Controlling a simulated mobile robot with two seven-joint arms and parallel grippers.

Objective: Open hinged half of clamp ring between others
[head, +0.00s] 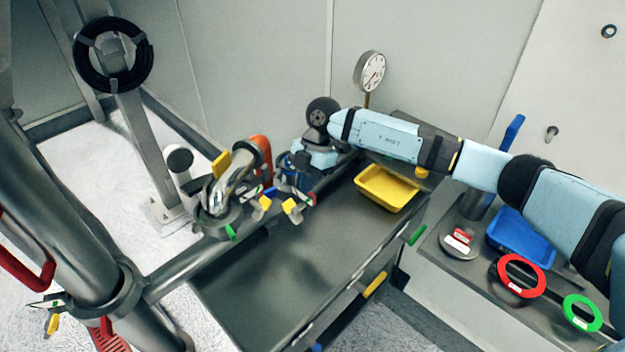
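Small clamp parts with yellow and green tabs cluster around a metal pipe fitting (217,197) left of centre. One yellow-tabbed part (292,208) sits at the right of this cluster and another (264,205) just left of it. They are too small to tell which is the hinged half or whether it is open. My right arm reaches in from the right, and its gripper (287,182) is just behind and above these parts. Its fingertips are partly hidden, so I cannot tell whether it touches or holds anything. My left gripper is not in view.
A dark metal bench (285,270) fills the middle, mostly clear, with a yellow tray (388,188) at its back right. A side table holds a blue tray (520,238), a red ring (520,276) and a green ring (582,312). A gauge (370,71) stands behind my arm.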

